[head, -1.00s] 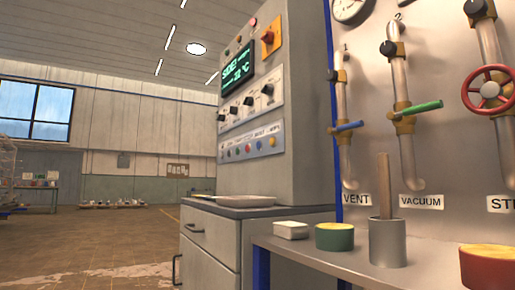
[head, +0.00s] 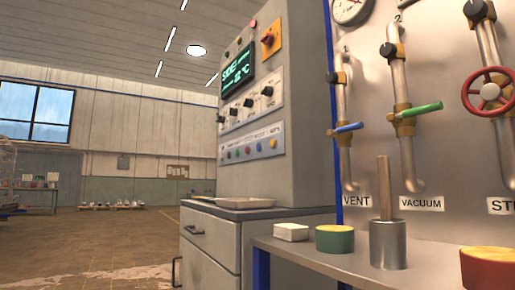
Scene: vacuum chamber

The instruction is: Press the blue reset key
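The control cabinet (head: 300,120) stands in the middle of the head view, its front seen at a steep angle. A strip of small round coloured keys (head: 252,142) runs along the lower part of its panel. A blue key (head: 259,147) appears to be in this row, near the yellow key (head: 273,143) at its right end. The keys are small, and their lettering is too small to read. Nothing covers the row. Neither of my grippers is in view.
Above the keys are black knobs (head: 248,103), a green-lit display (head: 238,73) and a red rotary switch (head: 268,38). Below, a shallow tray (head: 245,203) lies on the drawer unit (head: 210,237). At right, a bench (head: 335,262) holds tins and a metal cup (head: 388,245) before valved pipes. Open floor lies left.

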